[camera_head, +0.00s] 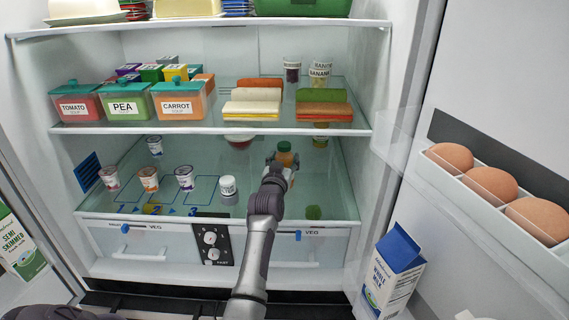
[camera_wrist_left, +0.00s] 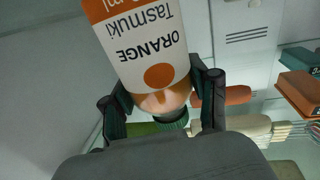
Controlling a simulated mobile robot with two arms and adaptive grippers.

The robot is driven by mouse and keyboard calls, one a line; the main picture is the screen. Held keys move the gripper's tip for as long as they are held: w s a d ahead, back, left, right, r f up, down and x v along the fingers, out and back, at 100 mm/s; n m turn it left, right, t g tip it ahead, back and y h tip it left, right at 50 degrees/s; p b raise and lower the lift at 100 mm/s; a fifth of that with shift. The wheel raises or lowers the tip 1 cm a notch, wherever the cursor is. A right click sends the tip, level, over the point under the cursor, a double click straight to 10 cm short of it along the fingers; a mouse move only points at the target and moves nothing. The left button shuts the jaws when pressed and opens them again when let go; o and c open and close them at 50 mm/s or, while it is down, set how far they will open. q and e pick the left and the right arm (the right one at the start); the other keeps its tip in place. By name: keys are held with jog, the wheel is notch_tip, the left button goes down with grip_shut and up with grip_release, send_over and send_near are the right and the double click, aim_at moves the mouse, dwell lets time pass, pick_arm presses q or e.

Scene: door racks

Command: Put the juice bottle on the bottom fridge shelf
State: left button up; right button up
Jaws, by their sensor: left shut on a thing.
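The juice bottle (camera_head: 285,158), orange with a green cap, is upright toward the back of the open fridge, over the bottom glass shelf (camera_head: 328,185). My left gripper (camera_head: 281,161) is shut around it, and its arm hides part of the bottle. In the left wrist view the bottle (camera_wrist_left: 150,50) shows its white and orange "ORANGE" label, upside down, between the two dark fingers. I cannot tell whether its base touches the shelf. My right gripper is not in view.
Several yogurt cups (camera_head: 148,179) and a white-lidded jar (camera_head: 228,188) stand left on the bottom shelf. The middle shelf (camera_head: 220,128) with soup tubs (camera_head: 180,104) is above. Eggs (camera_head: 492,186) and a milk carton (camera_head: 392,275) are right.

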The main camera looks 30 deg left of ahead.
pick_arm(q)
jog(key=o, duration=1)
jog(key=shift+f, duration=0.2)
jog(key=shift+o, duration=1.4)
jog(key=shift+s+r, duration=0.1)
jog(key=shift+s, duration=0.05)
jog(key=shift+o, duration=1)
jog(key=shift+s+d+r, duration=0.2)
jog(key=shift+w, duration=0.1)
jog(key=shift+s+f, duration=0.15)
jog(key=shift+s, duration=0.05)
jog(key=b+v, duration=0.2)
jog(key=v, duration=0.8)
jog(key=shift+b+v, duration=0.3)
jog(key=shift+v, duration=0.55)
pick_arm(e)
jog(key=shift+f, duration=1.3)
